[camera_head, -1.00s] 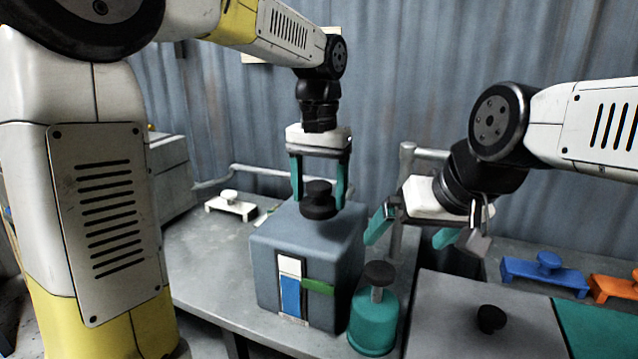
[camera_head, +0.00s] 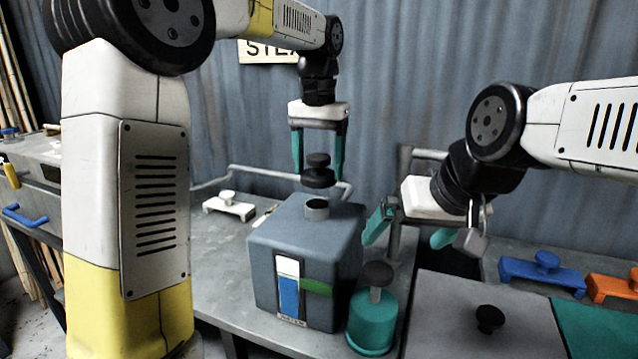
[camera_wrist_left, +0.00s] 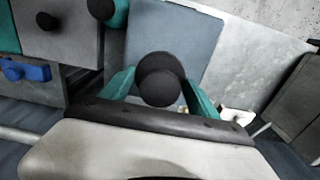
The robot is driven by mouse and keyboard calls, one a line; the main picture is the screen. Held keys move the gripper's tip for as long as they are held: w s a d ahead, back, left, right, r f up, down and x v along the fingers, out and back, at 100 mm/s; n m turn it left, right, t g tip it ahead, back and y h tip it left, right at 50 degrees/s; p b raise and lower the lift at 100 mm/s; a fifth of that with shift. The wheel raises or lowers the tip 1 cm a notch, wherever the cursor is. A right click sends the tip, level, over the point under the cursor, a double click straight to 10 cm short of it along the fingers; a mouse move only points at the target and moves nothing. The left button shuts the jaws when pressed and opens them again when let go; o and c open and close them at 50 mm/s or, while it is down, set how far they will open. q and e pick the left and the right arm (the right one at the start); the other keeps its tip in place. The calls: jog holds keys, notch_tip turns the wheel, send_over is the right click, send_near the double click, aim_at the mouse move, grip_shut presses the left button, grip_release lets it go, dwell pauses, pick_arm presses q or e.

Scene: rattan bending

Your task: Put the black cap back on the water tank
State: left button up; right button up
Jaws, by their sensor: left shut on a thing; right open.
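The water tank (camera_head: 330,245) is a blue-grey box on the bench, with a blue and white level gauge and a green tab on its front. Its round filler neck (camera_head: 317,207) is open on top. My left gripper (camera_head: 318,172) is shut on the black cap (camera_head: 318,180) and holds it just above the neck, with a clear gap between. In the left wrist view the black cap (camera_wrist_left: 160,80) sits between the teal fingers and hides the neck. My right gripper (camera_head: 408,238) is open and empty, to the right of the tank.
A teal canister (camera_head: 372,325) with a black knob stands close to the tank's right front. A grey panel (camera_head: 455,320) with a black knob lies at the right. Blue (camera_head: 542,272) and orange (camera_head: 613,284) handled pieces lie behind it. A white handled piece (camera_head: 228,206) is left of the tank.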

pick_arm(q)
jog(key=shift+w+a, duration=0.15)
jog(key=shift+w, duration=1.1)
jog(key=shift+f, duration=3.05)
jog(key=shift+f, duration=0.9)
jog(key=o, duration=1.4)
jog(key=shift+o, duration=0.8)
jog(key=shift+r, duration=0.1)
jog(key=shift+r, duration=3.95)
